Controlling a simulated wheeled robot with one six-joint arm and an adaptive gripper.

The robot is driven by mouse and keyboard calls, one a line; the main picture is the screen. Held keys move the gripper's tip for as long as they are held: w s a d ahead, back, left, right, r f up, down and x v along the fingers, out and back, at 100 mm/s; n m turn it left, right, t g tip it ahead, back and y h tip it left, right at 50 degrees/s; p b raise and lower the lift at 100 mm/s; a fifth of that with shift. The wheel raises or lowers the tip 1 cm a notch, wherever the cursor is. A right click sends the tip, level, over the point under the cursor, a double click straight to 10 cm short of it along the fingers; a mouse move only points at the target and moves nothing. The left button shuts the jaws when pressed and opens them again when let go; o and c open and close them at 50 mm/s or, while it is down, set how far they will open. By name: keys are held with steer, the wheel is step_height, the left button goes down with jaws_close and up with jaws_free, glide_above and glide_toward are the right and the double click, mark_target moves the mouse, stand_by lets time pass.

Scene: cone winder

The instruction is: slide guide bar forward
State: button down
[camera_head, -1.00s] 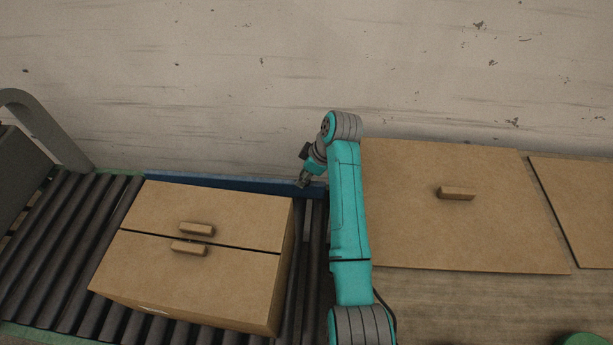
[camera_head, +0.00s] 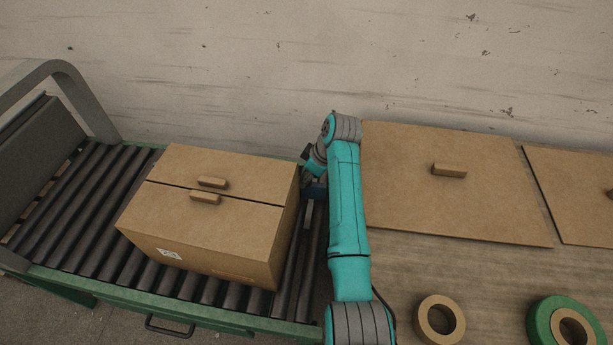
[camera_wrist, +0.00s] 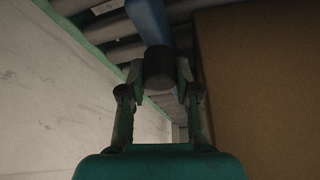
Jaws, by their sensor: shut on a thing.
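The blue guide bar (camera_head: 316,190) shows in the head view only as a short end between the carton's right side and my arm. The rest of it is hidden there. In the wrist view the blue bar (camera_wrist: 149,20) runs away from my gripper over the rollers, with a dark round knob (camera_wrist: 158,68) at its near end. My gripper (camera_wrist: 159,76) is shut on this knob, one finger on each side. In the head view my gripper (camera_head: 309,171) is small and partly hidden at the carton's back right corner.
A closed cardboard carton (camera_head: 215,215) stands on the roller conveyor (camera_head: 75,225), close beside the bar. A flat brown panel (camera_head: 450,205) lies on the table at right, with tape rolls (camera_head: 440,320) in front. A pale wall (camera_head: 300,70) is behind.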

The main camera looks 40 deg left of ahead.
steer(key=c, duration=0.8)
jaws_free()
steer(key=shift+s+d+f, duration=0.1)
steer(key=shift+s+d, duration=0.05)
steer(key=shift+s, duration=0.05)
steer(key=shift+w+r, duration=0.1)
steer(key=shift+r, duration=0.2)
steer(key=v, duration=1.1)
steer(key=shift+d+r, duration=0.1)
steer(key=shift+r, duration=0.15)
